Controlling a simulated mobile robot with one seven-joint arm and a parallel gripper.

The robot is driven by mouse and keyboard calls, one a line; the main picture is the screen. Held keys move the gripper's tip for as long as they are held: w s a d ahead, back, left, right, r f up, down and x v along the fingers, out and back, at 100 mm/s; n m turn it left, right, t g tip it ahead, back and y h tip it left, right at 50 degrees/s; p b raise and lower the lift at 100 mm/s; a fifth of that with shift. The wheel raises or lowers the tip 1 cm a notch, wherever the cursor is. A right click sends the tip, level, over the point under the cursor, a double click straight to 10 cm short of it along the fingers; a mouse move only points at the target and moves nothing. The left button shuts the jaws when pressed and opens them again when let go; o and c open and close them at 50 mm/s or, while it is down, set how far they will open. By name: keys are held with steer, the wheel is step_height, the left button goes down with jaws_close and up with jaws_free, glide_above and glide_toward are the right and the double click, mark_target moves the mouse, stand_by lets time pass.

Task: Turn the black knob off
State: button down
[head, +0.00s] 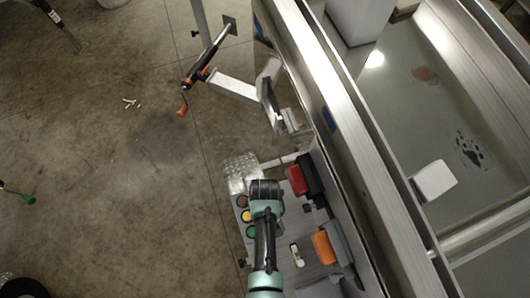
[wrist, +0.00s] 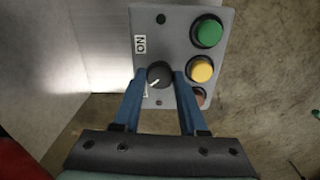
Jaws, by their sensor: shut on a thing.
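The black knob (wrist: 159,75) is round with a white pointer line, and sits on a grey control panel (wrist: 172,22) in the wrist view. The pointer slants up toward the right.
Green (wrist: 208,32), yellow (wrist: 200,69) and brownish-red (wrist: 199,96) buttons line the panel close to the right finger. A red block (head: 297,180) and an orange block (head: 324,247) stand beside my arm, along the metal trailer rail (head: 345,125). Open concrete floor lies to the left.

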steer(key=shift+n, duration=0.5)
steer(key=shift+c, duration=2.2)
jaws_free()
steer(key=shift+r, duration=0.1)
step_height(320, 180, up, 13)
